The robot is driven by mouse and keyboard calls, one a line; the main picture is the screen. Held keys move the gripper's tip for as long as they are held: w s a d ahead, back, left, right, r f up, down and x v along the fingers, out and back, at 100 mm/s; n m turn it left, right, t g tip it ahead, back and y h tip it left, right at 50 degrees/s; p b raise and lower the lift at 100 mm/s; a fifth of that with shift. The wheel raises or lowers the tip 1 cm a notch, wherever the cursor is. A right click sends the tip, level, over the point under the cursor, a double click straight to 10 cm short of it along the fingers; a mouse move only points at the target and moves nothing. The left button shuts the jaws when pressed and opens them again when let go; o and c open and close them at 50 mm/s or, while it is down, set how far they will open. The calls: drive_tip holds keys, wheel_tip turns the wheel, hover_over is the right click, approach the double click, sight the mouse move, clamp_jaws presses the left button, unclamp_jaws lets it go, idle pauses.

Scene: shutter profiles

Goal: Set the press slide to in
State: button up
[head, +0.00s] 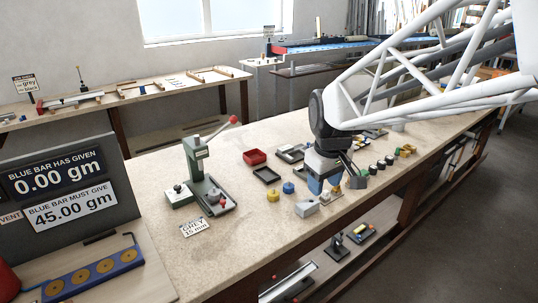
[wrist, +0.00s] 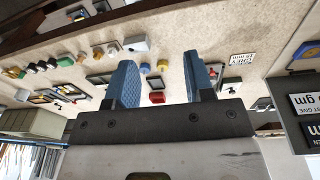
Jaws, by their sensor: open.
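The grey-green press (head: 199,160) stands on the bench left of centre in the head view, with a lever ending in a red knob (head: 233,119). At its foot is a dark slide-like tray (head: 214,196) with a small red part on it; I cannot tell its setting from here. My gripper (head: 323,186) is well to the right of the press, above the bench and pointing down. In the wrist view my gripper (wrist: 161,82) shows two blue fingers spread apart with nothing held between them. The press is mostly hidden behind the right finger there.
A red tray (head: 255,157), a dark tray (head: 266,175), a yellow weight (head: 273,195), a blue weight (head: 288,188) and a pale grey block (head: 306,208) lie between press and gripper. A label card (head: 195,228) lies before the press. Several small items crowd the right.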

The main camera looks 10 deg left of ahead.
drive_tip(key=w+a+f+n, duration=0.3)
drive_tip(key=w+a, duration=0.2)
drive_tip(key=a, duration=0.3)
drive_tip(key=w+a+f+n, duration=0.2)
drive_tip(key=w+a+f, duration=0.1)
drive_tip(key=w+a, duration=0.35)
drive_tip(key=n+g, duration=0.1)
drive_tip(key=n, duration=0.4)
approach(223, 200)
drive_tip(key=shift+d+f, duration=0.3)
drive_tip(key=shift+f, duration=0.05)
drive_tip(key=shift+a+f, duration=0.35)
drive_tip(key=shift+a, duration=0.15)
drive_tip(key=shift+f, duration=3.85)
clamp_jaws()
